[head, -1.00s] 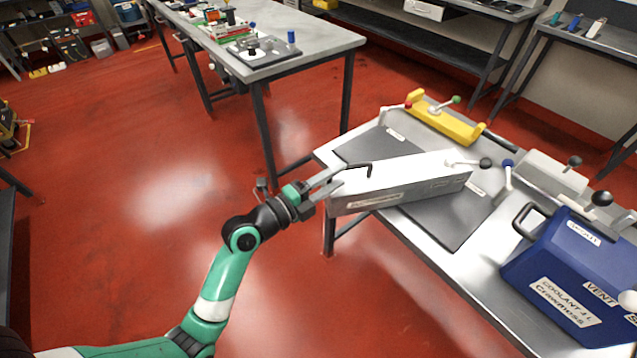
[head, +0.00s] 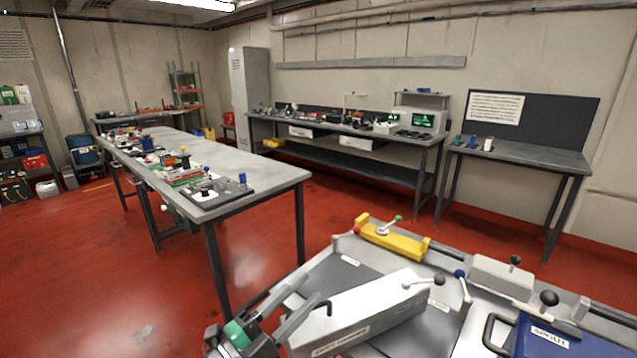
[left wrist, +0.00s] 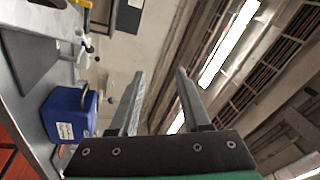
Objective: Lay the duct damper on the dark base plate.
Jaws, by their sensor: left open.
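The duct damper, a long pale grey box (head: 365,308) with a label on its side and a black handle at its left end, is over the dark base plate (head: 352,268) in the head view. Its left end reaches the table's near edge. I cannot tell whether it lies flat. My left gripper (head: 292,300) is open, its fingers close to the damper's handle end; contact is unclear. In the left wrist view the fingers (left wrist: 158,78) are apart with nothing between them. The damper is not recognisable there. My right gripper is not in view.
A yellow holder (head: 390,240) stands behind the plate. A blue box (head: 545,338) sits at the right, also in the left wrist view (left wrist: 72,112). A lever with a black knob (head: 438,280) is near the damper's right end. A long bench (head: 235,170) stands behind left.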

